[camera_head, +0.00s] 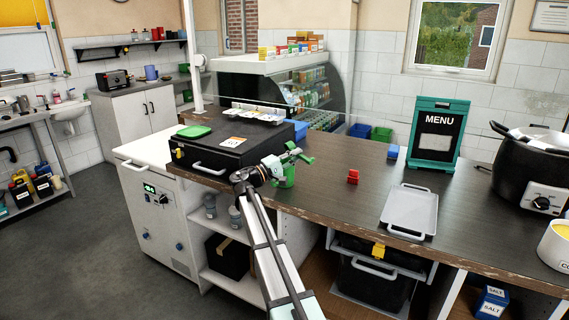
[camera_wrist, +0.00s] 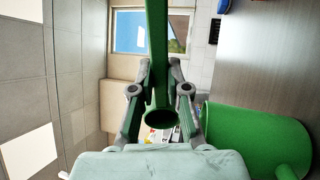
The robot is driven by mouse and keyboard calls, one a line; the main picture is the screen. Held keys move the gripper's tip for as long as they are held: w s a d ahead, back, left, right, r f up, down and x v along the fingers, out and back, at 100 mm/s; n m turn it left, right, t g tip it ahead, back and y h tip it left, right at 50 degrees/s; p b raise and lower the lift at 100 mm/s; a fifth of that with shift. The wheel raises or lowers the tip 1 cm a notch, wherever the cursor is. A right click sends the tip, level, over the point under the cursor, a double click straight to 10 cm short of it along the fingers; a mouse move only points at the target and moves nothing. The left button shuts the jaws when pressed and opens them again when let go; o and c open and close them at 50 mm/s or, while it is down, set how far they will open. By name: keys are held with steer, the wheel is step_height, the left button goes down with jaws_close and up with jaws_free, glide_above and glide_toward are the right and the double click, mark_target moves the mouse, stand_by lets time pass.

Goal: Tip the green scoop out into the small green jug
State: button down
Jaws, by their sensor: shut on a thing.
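My gripper (camera_head: 284,161) is shut on the green scoop (camera_head: 304,157), above the near edge of the dark counter. In the wrist view the scoop's long green handle (camera_wrist: 157,45) runs between the two fingers (camera_wrist: 160,80), its round end towards the camera. The small green jug (camera_head: 284,178) stands on the counter just below my gripper, partly hidden by my arm. In the wrist view the jug (camera_wrist: 255,138) shows large at the lower right, apart from the fingers. The scoop's contents and the jug's inside are not visible.
A black case (camera_head: 225,150) stands left of the jug. A red block (camera_head: 353,177) and a grey tray (camera_head: 411,212) lie to the right. A menu board (camera_head: 437,135) and a black cooker (camera_head: 530,170) stand farther right. A clear screen rises behind the case.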

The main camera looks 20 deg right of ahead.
steer(key=r+y+p, duration=0.1)
steer(key=p, duration=0.1)
steer(key=r+y+p, duration=0.1)
steer(key=shift+d+p, duration=0.2)
steer(key=shift+p, duration=0.15)
steer(key=shift+y, duration=0.3)
steer(key=shift+f+p, duration=0.15)
steer(key=shift+p, duration=0.15)
steer(key=shift+d, duration=0.1)
